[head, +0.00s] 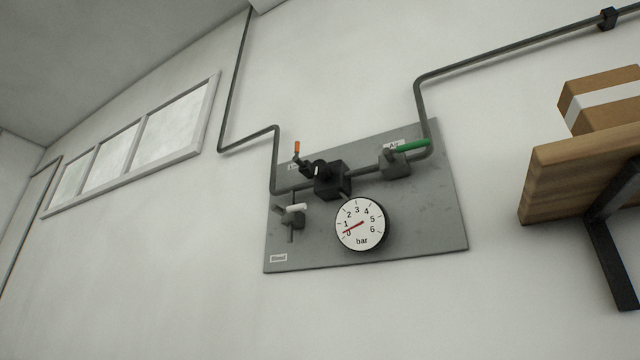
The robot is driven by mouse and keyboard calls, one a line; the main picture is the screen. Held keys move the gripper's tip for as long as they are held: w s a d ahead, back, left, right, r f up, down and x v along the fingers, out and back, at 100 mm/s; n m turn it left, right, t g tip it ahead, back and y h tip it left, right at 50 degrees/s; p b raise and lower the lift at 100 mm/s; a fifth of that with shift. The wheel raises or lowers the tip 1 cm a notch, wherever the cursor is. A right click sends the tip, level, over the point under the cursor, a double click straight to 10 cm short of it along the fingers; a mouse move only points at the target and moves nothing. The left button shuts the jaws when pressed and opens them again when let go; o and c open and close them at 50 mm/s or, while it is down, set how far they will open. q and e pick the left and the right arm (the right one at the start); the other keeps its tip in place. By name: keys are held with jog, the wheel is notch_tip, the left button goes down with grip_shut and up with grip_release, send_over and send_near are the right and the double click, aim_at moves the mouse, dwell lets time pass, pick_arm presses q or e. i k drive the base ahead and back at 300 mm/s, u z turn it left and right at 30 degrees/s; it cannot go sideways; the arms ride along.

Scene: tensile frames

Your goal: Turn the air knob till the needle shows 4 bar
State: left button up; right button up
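A round white pressure gauge (360,240) marked 0 to 6 bar hangs on a grey wall panel. Its red needle (353,228) points to the lower left, between 0 and 1 and nearer 0. Above the gauge is a black regulator block (333,181). A black knob (318,169) sticks out from its upper left side. Neither of my grippers is in view, and nothing touches the knob.
The grey panel (430,215) also holds a green lever (412,146), a small orange-tipped part (297,147) close to the knob, and a white-handled valve (294,208). A wooden shelf (560,175) with a cardboard box (602,98) juts out at right.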

aim_at(319, 169)
jog(key=z, duration=1.3)
jog(key=k, duration=1.35)
jog(key=u, duration=1.55)
jog(key=i, duration=1)
